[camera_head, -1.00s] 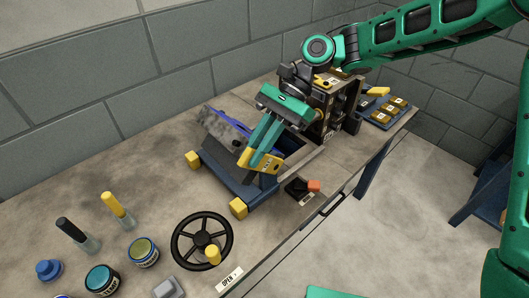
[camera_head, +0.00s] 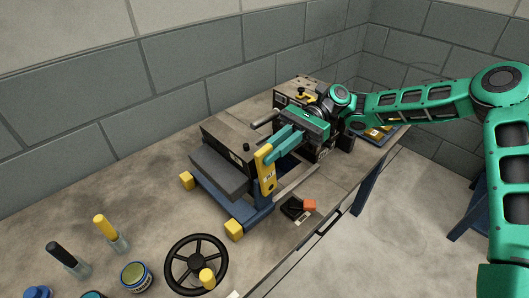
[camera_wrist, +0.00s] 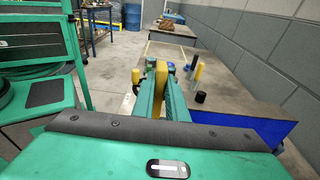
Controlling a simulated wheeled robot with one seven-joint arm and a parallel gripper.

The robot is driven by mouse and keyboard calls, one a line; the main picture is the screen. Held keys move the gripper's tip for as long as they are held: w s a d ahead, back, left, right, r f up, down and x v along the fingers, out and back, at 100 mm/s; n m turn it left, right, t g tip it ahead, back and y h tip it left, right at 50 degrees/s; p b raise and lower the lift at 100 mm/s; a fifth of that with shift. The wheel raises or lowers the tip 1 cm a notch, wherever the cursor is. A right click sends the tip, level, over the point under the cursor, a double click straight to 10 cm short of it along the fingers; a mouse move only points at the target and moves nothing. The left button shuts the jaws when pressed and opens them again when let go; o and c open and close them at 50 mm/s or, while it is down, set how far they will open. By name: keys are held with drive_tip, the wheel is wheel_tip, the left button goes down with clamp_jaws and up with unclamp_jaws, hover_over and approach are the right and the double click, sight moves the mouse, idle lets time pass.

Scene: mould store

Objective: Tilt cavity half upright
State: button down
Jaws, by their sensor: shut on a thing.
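The cavity half (camera_head: 218,172) is a thick grey block in a blue tilting frame (camera_head: 238,208) with yellow corner blocks, on the bench. Its dark grey face slopes toward the camera; I cannot tell its exact angle. A yellow lever (camera_head: 265,178) stands steeply at the frame's right side. My gripper (camera_head: 268,158) is shut on the upper part of this lever. In the wrist view my gripper (camera_wrist: 162,84) has the yellow lever between its fingers, and a blue panel (camera_wrist: 262,132) shows at the right. The far side of the block is hidden.
A black handwheel (camera_head: 197,263) with a yellow knob is in front of the frame. A black-and-orange item (camera_head: 300,207) lies near the bench edge. Bottles and jars (camera_head: 136,276) stand at lower left. Bare bench lies left.

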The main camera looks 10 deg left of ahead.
drive_tip(key=shift+w+d+f+y, duration=0.15)
drive_tip(key=shift+w+y, duration=0.15)
drive_tip(key=shift+w, duration=0.25)
drive_tip(key=c, duration=1.8)
unclamp_jaws()
drive_tip(key=shift+g, duration=0.3)
drive_tip(key=shift+o, duration=0.2)
drive_tip(key=shift+s, duration=0.1)
drive_tip(key=v, duration=1.1)
